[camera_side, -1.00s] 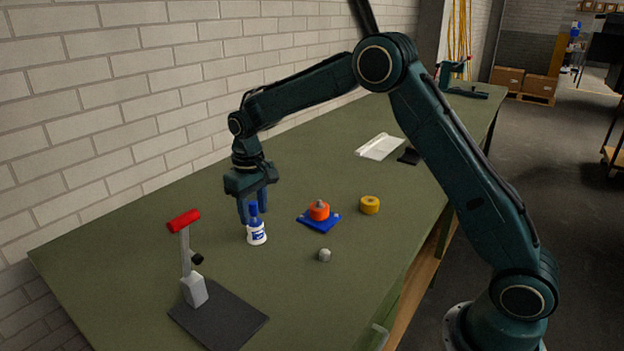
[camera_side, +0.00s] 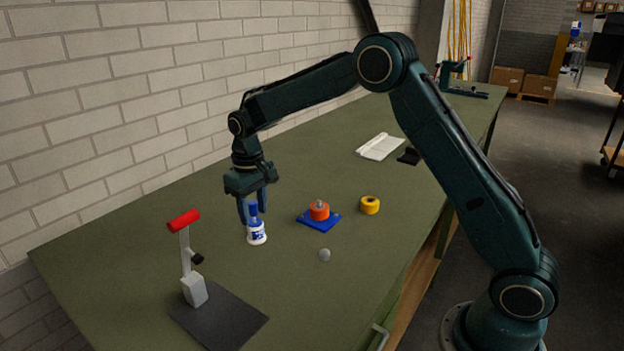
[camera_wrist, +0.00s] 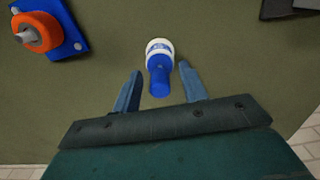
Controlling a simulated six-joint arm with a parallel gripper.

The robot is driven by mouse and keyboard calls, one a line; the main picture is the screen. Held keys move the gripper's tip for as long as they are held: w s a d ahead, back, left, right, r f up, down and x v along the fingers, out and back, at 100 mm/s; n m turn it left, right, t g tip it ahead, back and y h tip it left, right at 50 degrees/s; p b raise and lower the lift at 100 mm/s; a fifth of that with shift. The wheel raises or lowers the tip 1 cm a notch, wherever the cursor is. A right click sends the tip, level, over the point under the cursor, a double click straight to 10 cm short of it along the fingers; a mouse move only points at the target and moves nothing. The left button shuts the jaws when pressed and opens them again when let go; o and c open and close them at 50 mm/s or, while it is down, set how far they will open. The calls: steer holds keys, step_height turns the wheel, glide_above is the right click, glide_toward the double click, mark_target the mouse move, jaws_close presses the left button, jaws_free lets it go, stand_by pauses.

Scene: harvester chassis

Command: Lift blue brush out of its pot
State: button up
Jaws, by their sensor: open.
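The blue brush (camera_side: 253,210) stands upright in its white pot (camera_side: 257,238) on the green bench. In the wrist view the blue brush top (camera_wrist: 159,82) points toward me, with the white pot (camera_wrist: 159,46) behind it. My gripper (camera_side: 256,207) points down at the brush. In the wrist view the two fingers of my gripper (camera_wrist: 160,80) are apart, one on each side of the blue handle, with a gap on both sides. The brush is not clasped.
An orange part on a blue plate (camera_side: 319,215) lies right of the pot, with a yellow roll (camera_side: 369,204) beyond. A red-handled press (camera_side: 190,262) stands front left. The green bench (camera_side: 130,225) is clear to the left.

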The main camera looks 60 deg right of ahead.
jaws_close()
steer(key=shift+r, duration=0.2)
steer(key=shift+r, duration=3.35)
